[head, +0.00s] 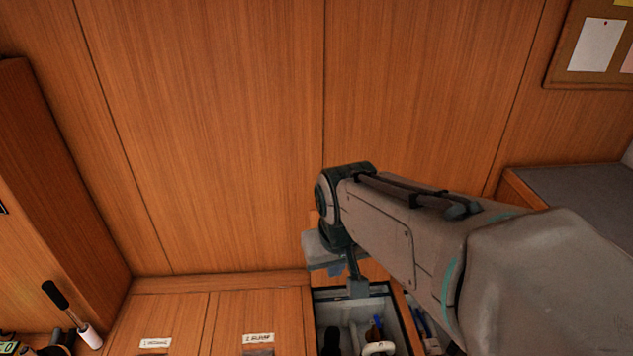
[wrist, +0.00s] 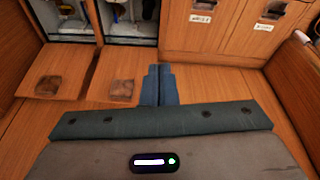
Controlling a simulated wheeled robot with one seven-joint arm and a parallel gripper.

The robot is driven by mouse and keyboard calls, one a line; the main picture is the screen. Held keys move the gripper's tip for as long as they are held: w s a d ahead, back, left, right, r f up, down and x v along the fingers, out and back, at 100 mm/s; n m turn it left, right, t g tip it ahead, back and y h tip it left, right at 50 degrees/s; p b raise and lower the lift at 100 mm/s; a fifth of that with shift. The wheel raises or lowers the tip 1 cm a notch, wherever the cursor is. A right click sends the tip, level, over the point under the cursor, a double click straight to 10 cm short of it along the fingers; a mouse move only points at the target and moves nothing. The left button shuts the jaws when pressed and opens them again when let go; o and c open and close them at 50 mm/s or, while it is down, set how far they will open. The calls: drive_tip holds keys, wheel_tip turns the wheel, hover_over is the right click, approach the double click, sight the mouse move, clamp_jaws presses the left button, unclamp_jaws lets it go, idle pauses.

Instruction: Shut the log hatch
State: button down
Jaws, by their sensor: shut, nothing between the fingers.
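In the wrist view my gripper (wrist: 160,85) points away with its two dark fingers together and nothing between them. Two raised wooden hatch lids, a left one (wrist: 52,70) and a right one (wrist: 116,75), each have a recessed pull. The fingertips are beside the right lid; I cannot tell whether they touch it. Beyond the lids are two open compartments, left (wrist: 70,24) and right (wrist: 131,30). In the head view one open compartment (head: 344,312) lies under my gripper (head: 358,287); my arm partly hides the other. No readable label shows which is the log hatch.
Two shut, labelled hatches stand to the left in the head view, one (head: 135,325) farther left and one (head: 283,315) beside the open compartment. A wood-panelled wall (head: 220,130) rises behind. A grey-topped counter (head: 580,190) is at right. A handled tool (head: 72,314) stands at lower left.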

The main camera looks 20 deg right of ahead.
drive_tip(key=w+d+f+b, duration=0.2)
drive_tip(key=w+d, duration=0.1)
drive_tip(key=w, duration=0.5)
drive_tip(key=w+d+f+t+b, duration=0.1)
drive_tip(key=w+d+f+b, duration=0.15)
drive_tip(key=w, duration=0.55)
drive_tip(key=w+d+f+b, duration=0.1)
drive_tip(key=w+d, duration=0.2)
drive_tip(key=w, duration=0.4)
drive_tip(key=w+d+f+m+t+b, duration=0.2)
drive_tip(key=w+d+f+b, duration=0.2)
drive_tip(key=w+d+f, duration=0.9)
drive_tip(key=shift+h, duration=0.4)
drive_tip(key=w+d+f, duration=0.1)
drive_tip(key=w+f, duration=0.1)
drive_tip(key=w+d+f, duration=0.1)
drive_tip(key=w+f, duration=0.1)
drive_tip(key=w+d+f, duration=0.1)
drive_tip(key=w+f, duration=0.1)
drive_tip(key=shift+w, duration=0.3)
drive_tip(key=shift+b, duration=0.3)
